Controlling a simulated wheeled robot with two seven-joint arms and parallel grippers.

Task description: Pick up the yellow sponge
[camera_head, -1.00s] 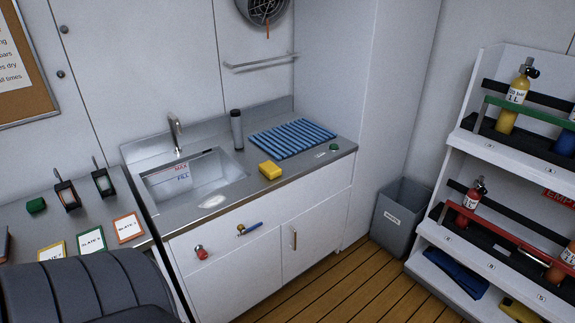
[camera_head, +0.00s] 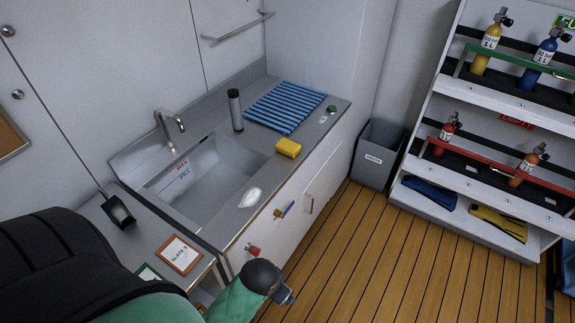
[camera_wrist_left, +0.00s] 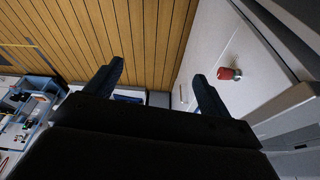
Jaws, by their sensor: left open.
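The yellow sponge (camera_head: 288,148) lies on the grey counter, right of the sink (camera_head: 205,175) and in front of the blue ribbed mat (camera_head: 285,107). My left gripper (camera_head: 286,297) is low at the bottom of the head view, in front of the cabinet and well apart from the sponge. In the left wrist view the left gripper (camera_wrist_left: 160,82) has its two dark fingers spread with nothing between them. The sponge is not in the wrist view. My right gripper is not in view.
A white oval item (camera_head: 250,197) lies on the counter's front edge. A red knob (camera_wrist_left: 229,74) sticks out of the cabinet front. A grey bin (camera_head: 378,155) and a bottle rack (camera_head: 480,215) stand right.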

